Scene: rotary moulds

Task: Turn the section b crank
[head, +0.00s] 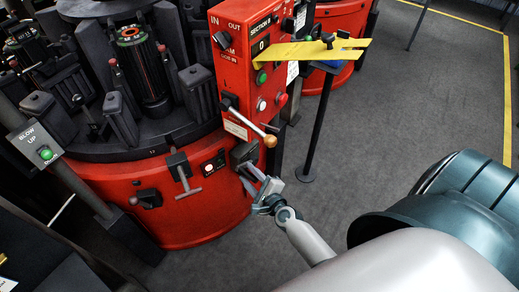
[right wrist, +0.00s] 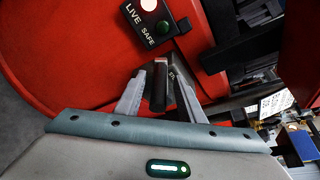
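The red Section B panel (head: 236,68) stands at the upper middle of the head view. A lever (head: 248,121) with a brass-coloured ball end sticks out from its lower front, angled down to the right. My right gripper (head: 259,178) is below that ball, beside a dark bracket (head: 243,154) at the foot of the panel. In the right wrist view my right gripper (right wrist: 160,92) has its fingers apart. A dark bar-like handle (right wrist: 158,88) lies between them; contact cannot be seen. I cannot tell which of these is the crank. My left gripper is not in view.
A Live/Safe box (head: 214,165) and a T-shaped handle (head: 186,175) sit on the red drum (head: 190,222) to the left. A yellow pointed plate (head: 315,50) juts right from the panel. A dark post (head: 318,125) stands behind.

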